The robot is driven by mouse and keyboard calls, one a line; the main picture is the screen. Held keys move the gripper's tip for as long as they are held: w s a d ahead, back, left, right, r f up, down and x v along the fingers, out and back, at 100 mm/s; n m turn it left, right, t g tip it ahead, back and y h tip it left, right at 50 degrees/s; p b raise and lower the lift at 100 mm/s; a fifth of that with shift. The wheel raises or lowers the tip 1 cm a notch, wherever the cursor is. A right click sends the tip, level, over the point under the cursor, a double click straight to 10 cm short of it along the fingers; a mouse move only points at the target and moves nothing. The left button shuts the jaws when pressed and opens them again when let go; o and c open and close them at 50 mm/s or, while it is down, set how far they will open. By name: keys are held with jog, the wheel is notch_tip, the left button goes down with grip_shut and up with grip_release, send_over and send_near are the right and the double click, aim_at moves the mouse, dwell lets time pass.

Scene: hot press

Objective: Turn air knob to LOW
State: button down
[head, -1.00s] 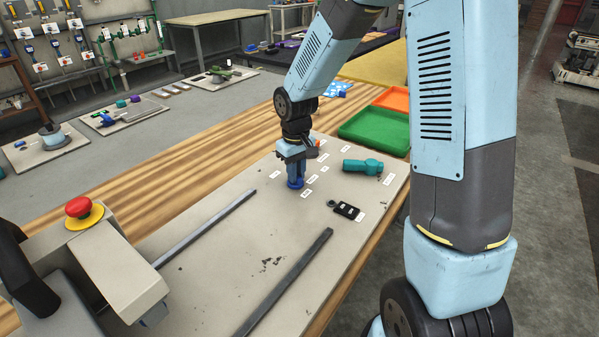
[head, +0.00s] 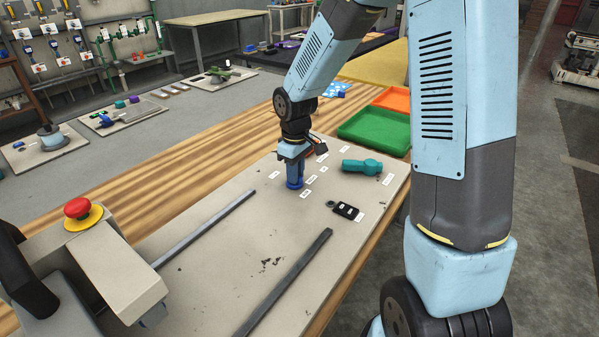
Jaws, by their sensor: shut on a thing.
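A blue knob (head: 295,183) stands on the grey panel board (head: 225,250), with small white labels around it. I take it to be the air knob, but the label text is too small to read. My gripper (head: 295,174) points down from above and is shut on the blue knob. The fingers cover much of the knob, so its pointing direction is hidden.
A teal fitting (head: 362,167) and a black switch block (head: 346,210) lie to the right on the board. Two metal rails (head: 285,283) run along it. A red emergency button (head: 78,208) is at front left. Green (head: 375,131) and orange (head: 393,99) trays stand behind.

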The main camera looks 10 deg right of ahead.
jog(key=shift+d, duration=0.15)
jog(key=c, duration=1)
grip_release()
jog(key=shift+c, duration=0.2)
jog(key=shift+r, duration=0.1)
notch_tip(320, 180, up, 14)
jog(key=shift+f, duration=0.25)
